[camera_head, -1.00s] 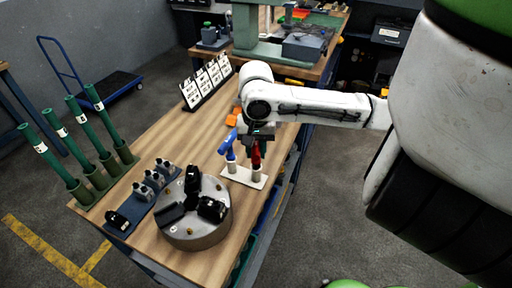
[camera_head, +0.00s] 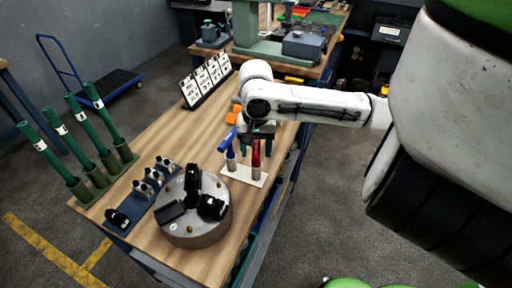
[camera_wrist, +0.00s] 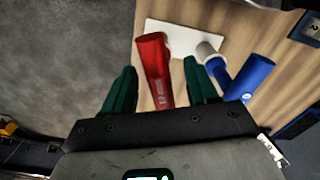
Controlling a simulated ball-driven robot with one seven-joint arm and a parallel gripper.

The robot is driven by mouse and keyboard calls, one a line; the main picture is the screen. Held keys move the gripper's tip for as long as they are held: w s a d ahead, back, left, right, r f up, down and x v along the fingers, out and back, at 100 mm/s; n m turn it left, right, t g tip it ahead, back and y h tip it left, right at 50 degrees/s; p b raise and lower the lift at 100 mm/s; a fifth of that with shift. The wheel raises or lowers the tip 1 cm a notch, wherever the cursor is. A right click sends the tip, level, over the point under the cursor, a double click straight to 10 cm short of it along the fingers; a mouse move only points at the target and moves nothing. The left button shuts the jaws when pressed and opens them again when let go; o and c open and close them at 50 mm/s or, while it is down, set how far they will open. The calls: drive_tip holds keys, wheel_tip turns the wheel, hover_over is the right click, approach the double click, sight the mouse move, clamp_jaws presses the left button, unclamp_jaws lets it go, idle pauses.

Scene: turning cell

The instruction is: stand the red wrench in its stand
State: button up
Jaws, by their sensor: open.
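The red wrench (camera_head: 256,156) stands upright at the right-hand post of a white two-post stand (camera_head: 243,176). In the wrist view the red wrench (camera_wrist: 153,65) lies between my two green fingers, with a visible gap on either side. My gripper (camera_head: 256,150) is open around the wrench's upper part; it also shows in the wrist view (camera_wrist: 160,68). The blue wrench (camera_head: 229,140) stands at the left-hand post, and in the wrist view (camera_wrist: 250,76) it is just right of my right finger. The foot of the red wrench is hidden in the wrist view.
A round chuck (camera_head: 195,225) sits near the front of the wooden bench (camera_head: 160,140). A blue rack (camera_head: 138,208) with small grey parts is left of it. Green tubes (camera_head: 90,140) stand at the left edge. A card holder (camera_head: 207,82) stands behind.

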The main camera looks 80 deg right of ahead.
wheel_tip(320, 180, up, 11)
drive_tip(key=shift+f, duration=0.1)
idle(0.4)
idle(0.9)
